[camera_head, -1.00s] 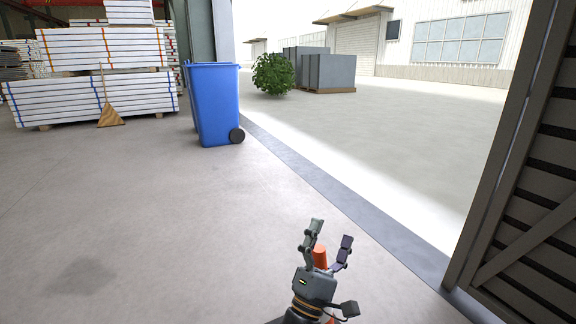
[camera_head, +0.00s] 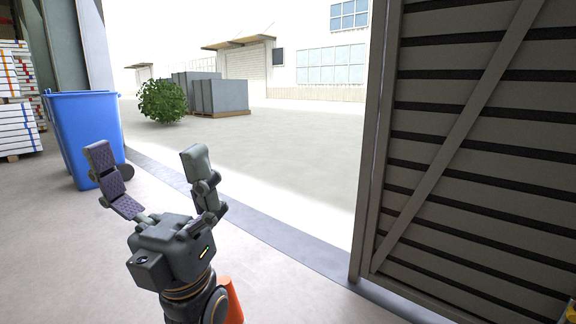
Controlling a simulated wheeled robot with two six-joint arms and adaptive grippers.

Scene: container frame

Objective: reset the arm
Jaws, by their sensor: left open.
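My left gripper (camera_head: 148,172) is raised in the lower left of the head view, close to the camera. Its two fingers are spread wide with nothing between them. The gripper body and wrist show below the fingers. My right gripper is not in the picture.
An orange cone-like object (camera_head: 232,303) stands partly hidden behind my left wrist. A blue wheeled bin (camera_head: 84,130) is at the left, before stacked boards (camera_head: 17,128). A slatted door (camera_head: 470,150) fills the right. Through the opening are a bush (camera_head: 162,101), grey blocks (camera_head: 222,96) and clear pavement.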

